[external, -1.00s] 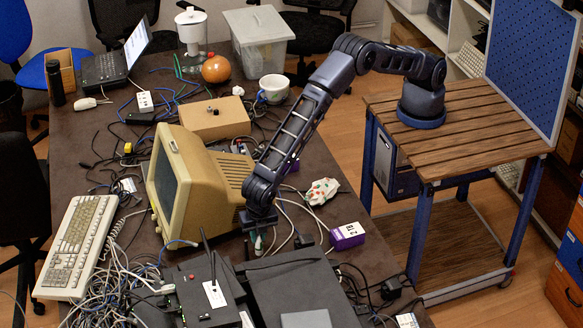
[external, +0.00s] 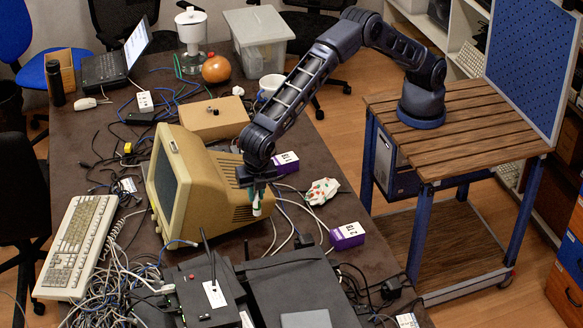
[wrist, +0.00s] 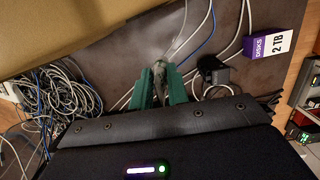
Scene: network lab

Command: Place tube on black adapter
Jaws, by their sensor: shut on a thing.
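My gripper (external: 257,198) is raised beside the front-right side of the beige monitor, pointing down. In the wrist view its green fingers (wrist: 160,90) are shut on a small greyish tube (wrist: 160,70). In the external view the tube (external: 257,209) shows as a small pale piece below the fingers, clear of the table. A black adapter (wrist: 212,71) with a cable lies on the table, right of the fingers in the wrist view. It also seems to show in the external view (external: 304,241), small and dark, left of a purple-and-white box.
The beige monitor (external: 205,190) stands close left of my gripper. A purple-and-white box (external: 347,236) and a white patterned object (external: 322,191) lie to the right. A black router (external: 205,290) and dark flat devices (external: 300,285) fill the front. Loose cables cross the table.

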